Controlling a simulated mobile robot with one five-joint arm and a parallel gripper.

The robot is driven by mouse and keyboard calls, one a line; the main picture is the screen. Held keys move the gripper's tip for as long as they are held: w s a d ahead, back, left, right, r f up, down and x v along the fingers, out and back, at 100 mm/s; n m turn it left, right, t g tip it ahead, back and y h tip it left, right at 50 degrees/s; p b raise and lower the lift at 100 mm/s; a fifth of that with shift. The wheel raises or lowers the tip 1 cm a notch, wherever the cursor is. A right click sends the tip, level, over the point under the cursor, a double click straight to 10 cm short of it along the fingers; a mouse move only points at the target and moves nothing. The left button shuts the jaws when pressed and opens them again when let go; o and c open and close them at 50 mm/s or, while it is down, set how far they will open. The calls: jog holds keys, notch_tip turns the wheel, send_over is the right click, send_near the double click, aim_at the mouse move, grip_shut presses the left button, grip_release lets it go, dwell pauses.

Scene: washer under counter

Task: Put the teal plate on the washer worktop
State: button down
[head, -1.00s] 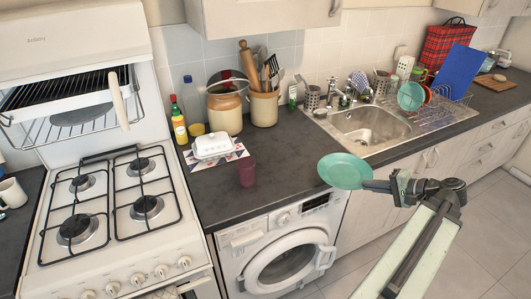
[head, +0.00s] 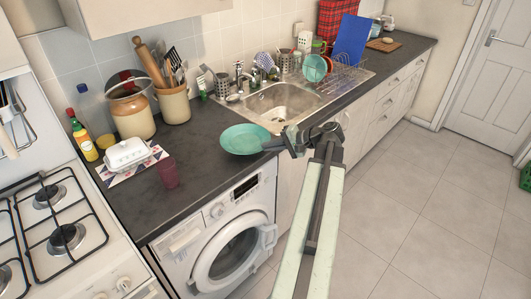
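The teal plate (head: 245,139) is roughly level at the front edge of the dark worktop (head: 205,172) above the washing machine (head: 228,245). My gripper (head: 272,146) is shut on the plate's right rim, with my arm reaching in from the lower right. The plate overlaps the worktop in the picture; I cannot tell whether it touches the surface or hovers just above it. The fingertips are small and partly hidden by the rim.
A purple cup (head: 168,172) and a white butter dish (head: 127,153) stand left of the plate. The sink (head: 283,103) is behind it to the right. Bare worktop lies between cup and plate. The gas hob (head: 48,230) is at far left.

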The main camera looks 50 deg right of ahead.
jog(key=shift+w, duration=0.6)
jog(key=f+b, duration=0.4)
jog(key=shift+w, duration=0.3)
jog(key=c, duration=1.9)
grip_release()
jog(key=shift+r, duration=0.1)
jog(key=shift+c, duration=0.2)
